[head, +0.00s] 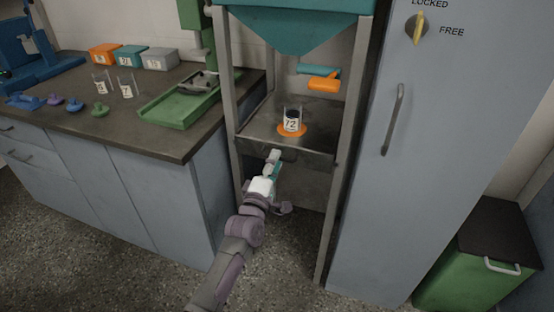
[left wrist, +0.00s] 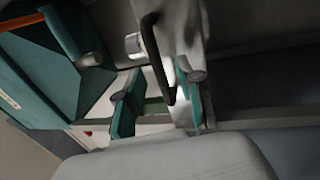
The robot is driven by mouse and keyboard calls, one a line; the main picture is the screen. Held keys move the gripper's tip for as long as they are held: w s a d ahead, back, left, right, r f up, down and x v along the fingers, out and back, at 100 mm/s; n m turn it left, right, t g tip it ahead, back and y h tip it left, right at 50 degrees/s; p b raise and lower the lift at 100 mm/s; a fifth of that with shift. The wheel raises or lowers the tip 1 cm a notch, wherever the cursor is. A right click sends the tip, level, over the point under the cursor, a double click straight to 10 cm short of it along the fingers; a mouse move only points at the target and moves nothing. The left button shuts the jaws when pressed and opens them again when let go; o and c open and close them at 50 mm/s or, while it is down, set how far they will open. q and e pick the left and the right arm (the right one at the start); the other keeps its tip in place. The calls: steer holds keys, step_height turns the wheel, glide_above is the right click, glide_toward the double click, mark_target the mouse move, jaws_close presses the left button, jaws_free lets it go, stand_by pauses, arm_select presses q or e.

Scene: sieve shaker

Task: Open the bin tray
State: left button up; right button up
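The bin tray (head: 262,129) is a grey metal tray in the tall frame under the teal hopper, and it looks pushed in. A beaker labelled 72 (head: 292,121) stands on it on an orange disc. My left gripper (head: 274,163) is at the tray's front, by its handle. In the left wrist view the dark bar handle (left wrist: 157,60) reaches between the teal fingers of my left gripper (left wrist: 161,103). The fingers are apart, with a visible gap on both sides of the bar. My right gripper is not in view.
A counter (head: 150,133) with a green chute (head: 185,104), beakers and small bins stands left of the frame. A tall grey cabinet (head: 430,120) with a LOCKED/FREE knob (head: 417,28) stands at right, beside a green bin (head: 470,265). Speckled floor lies in front of the frame.

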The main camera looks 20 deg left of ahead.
arm_select(q)
steer(key=shift+w+r, duration=0.2)
steer(key=shift+w, duration=0.85)
jaws_close()
